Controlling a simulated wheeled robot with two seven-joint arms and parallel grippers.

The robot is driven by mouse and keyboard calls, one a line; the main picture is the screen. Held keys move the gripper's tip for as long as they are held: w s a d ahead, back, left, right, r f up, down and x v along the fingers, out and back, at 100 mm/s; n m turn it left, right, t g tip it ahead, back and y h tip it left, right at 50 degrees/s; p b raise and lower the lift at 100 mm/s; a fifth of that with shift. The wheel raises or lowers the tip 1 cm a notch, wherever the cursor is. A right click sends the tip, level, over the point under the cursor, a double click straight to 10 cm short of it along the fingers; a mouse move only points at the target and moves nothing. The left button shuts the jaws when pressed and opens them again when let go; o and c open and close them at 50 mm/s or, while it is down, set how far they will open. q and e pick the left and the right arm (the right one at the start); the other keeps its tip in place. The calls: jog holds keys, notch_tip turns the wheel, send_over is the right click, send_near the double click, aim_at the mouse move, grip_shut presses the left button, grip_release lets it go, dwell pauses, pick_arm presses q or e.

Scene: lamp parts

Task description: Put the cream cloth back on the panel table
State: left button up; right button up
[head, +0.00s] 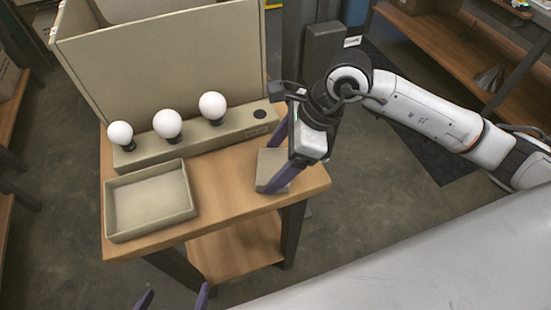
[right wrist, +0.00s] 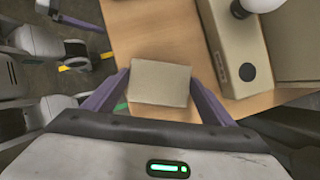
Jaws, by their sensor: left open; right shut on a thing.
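The cream cloth (head: 268,168) is a folded, block-like square at the right end of the panel table (head: 228,184). My right gripper (head: 277,160) reaches down from above and is shut on it. In the right wrist view the cloth (right wrist: 160,83) lies between the two purple fingers, over the wooden top. I cannot tell whether it rests on the wood or is held just above it. My left gripper (head: 173,298) shows only its purple fingertips at the bottom edge of the head view, apart and empty.
A shallow cream tray (head: 150,236) sits at the table's front left. Behind it, a long base (head: 180,153) carries several white bulbs (head: 168,125), with a tall panel (head: 165,65) at the back. Bare wood lies between tray and cloth. A wooden shelf (head: 440,52) stands at the far right.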

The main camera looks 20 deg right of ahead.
jog(key=shift+f, duration=0.3)
jog(key=o, duration=1.1)
jog(key=shift+r, duration=0.1)
jog(key=shift+d+r, duration=0.2)
jog(key=shift+r, duration=0.05)
jog(key=b+v, duration=0.1)
jog(key=v, duration=1)
jog(key=shift+r, duration=0.15)
